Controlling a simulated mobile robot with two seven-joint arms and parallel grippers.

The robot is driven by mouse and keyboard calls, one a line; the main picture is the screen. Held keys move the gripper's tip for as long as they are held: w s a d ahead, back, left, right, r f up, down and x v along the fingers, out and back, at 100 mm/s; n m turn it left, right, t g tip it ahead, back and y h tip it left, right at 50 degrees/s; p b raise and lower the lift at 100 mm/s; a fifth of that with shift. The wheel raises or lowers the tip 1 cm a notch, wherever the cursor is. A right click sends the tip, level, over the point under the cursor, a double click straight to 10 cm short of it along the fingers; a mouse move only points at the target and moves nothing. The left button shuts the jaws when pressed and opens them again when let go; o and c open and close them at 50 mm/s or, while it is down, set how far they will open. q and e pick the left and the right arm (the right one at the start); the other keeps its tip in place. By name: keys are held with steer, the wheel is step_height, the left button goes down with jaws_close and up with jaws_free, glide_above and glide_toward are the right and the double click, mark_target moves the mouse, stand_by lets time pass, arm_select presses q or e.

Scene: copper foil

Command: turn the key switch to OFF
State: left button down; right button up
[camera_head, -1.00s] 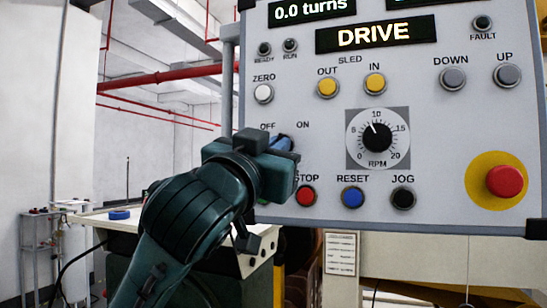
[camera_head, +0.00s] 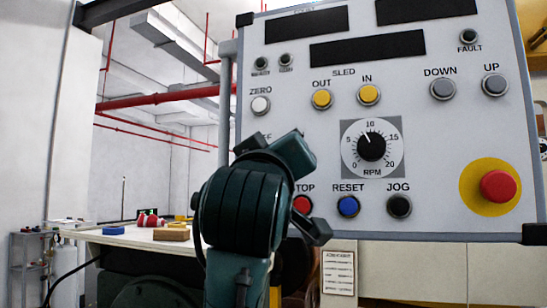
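The grey control panel (camera_head: 430,130) fills the right of the head view, and its displays (camera_head: 368,48) are dark. The key switch is hidden behind my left gripper (camera_head: 290,150); only part of its OFF label shows at the gripper's left edge. My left gripper is in front of the panel's lower left, its upper end tilted to the right. Its fingertips are hidden, so I cannot tell whether it is open or shut or whether it touches the key. My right gripper is not in view.
The red STOP button (camera_head: 302,204) is partly covered by my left wrist. The blue RESET button (camera_head: 348,206), the black JOG button (camera_head: 399,206), the RPM dial (camera_head: 371,147) and the large red button (camera_head: 497,186) lie to the right. A table (camera_head: 110,236) with small objects stands at left.

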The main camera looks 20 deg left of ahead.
arm_select(q)
steer(key=shift+r+n, duration=0.15)
steer(key=shift+n, duration=0.15)
steer(key=c, duration=1.6)
jaws_free()
steer(key=shift+w, duration=0.1)
steer(key=shift+c, duration=0.2)
steer(key=b+v, duration=0.2)
steer(key=v, duration=1.1)
steer(key=shift+d+b, duration=0.1)
steer(key=shift+b, duration=0.3)
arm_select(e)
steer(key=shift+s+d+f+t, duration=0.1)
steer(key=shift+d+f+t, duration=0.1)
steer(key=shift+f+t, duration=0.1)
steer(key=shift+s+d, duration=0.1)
